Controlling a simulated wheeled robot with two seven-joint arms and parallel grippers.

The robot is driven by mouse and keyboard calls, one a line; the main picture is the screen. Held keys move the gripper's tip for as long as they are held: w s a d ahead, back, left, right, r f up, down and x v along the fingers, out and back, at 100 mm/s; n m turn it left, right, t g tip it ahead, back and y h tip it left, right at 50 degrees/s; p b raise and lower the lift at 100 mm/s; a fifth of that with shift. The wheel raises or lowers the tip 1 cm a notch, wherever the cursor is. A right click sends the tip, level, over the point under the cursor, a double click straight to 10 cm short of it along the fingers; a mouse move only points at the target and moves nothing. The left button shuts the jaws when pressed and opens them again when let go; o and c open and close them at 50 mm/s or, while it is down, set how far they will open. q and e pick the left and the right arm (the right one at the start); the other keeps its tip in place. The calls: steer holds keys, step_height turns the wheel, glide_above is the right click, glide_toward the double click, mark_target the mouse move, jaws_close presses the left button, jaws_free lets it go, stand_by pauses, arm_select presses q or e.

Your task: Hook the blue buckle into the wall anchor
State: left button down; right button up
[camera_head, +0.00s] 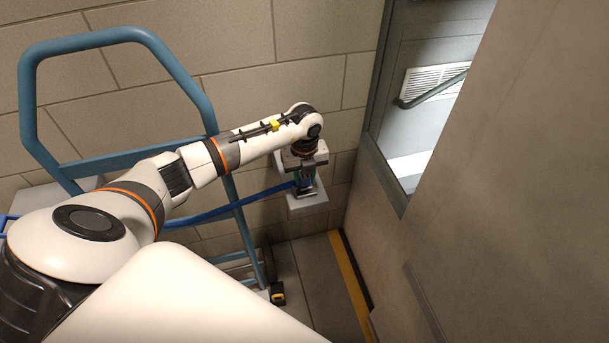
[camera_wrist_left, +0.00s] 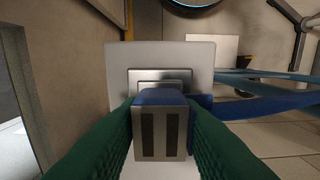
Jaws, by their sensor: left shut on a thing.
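My left gripper (camera_head: 304,181) is at the end of the outstretched arm, close to the brick wall. In the left wrist view its two green fingers (camera_wrist_left: 158,115) are shut on the blue buckle (camera_wrist_left: 160,97), which has a grey metal part with two dark slots. The wall anchor (camera_head: 308,202) is a pale plate low on the wall, just beyond and below the gripper. In the wrist view the anchor's plate (camera_wrist_left: 190,55) and metal frame lie right behind the buckle. The buckle hides their contact, so I cannot tell if they are engaged. My right gripper is out of view.
A plain wall (camera_head: 500,180) and a window (camera_head: 430,90) close off the right. A yellow floor stripe (camera_head: 348,280) lies below.

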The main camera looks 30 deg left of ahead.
arm_select(q)
steer(key=shift+f+b, duration=0.45)
steer(key=shift+f, duration=0.15)
steer(key=c, duration=1)
jaws_free()
steer(key=shift+r, duration=0.1)
step_height(320, 180, up, 12)
steer(key=shift+b, duration=0.35)
